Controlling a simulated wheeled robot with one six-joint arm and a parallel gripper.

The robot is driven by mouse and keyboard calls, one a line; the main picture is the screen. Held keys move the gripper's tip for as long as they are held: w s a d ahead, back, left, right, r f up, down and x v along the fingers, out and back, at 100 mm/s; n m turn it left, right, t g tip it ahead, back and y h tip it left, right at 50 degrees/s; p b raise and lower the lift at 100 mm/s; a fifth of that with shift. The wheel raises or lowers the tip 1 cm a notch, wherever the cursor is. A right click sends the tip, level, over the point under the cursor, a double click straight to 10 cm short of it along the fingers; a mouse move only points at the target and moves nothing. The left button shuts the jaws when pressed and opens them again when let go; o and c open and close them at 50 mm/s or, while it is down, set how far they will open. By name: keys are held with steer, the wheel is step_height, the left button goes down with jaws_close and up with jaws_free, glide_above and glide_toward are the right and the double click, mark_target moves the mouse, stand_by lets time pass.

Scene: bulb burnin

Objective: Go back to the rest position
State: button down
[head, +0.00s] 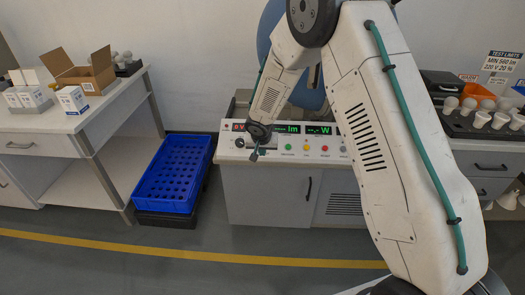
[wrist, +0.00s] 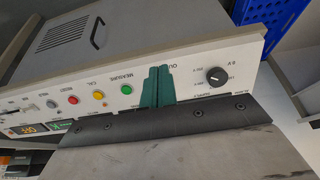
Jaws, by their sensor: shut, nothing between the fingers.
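My gripper (head: 255,154) is in front of the test console's panel (head: 300,158) in the head view. In the wrist view its green fingers (wrist: 157,87) are shut together with nothing between them. They overlap the console panel (wrist: 200,62) between the green MEASURE button (wrist: 127,89) and the black dial (wrist: 216,76). Whether they touch the panel I cannot tell. My arm is bent, reaching from the right of the head view down to the console.
The left table (head: 60,122) holds small boxes and an open carton (head: 88,72). A tray with bulbs (head: 482,128) is at right. The floor in front is clear, with a yellow line.

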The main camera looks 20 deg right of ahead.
steer(key=s+d+n+g+h, duration=0.2)
steer(key=s+d+g, duration=0.1)
steer(key=s, duration=0.4)
steer(key=s+d+r+n+y, duration=0.1)
steer(key=s+r, duration=1.4)
steer(key=s, duration=0.4)
steer(key=s+d+r+y, duration=0.2)
steer(key=s+r, duration=1.4)
steer(key=s, duration=0.4)
steer(key=shift+s+n+y, duration=0.15)
steer(key=shift+n+y, duration=0.15)
steer(key=shift+n, duration=0.1)
steer(key=shift+d+r, duration=0.1)
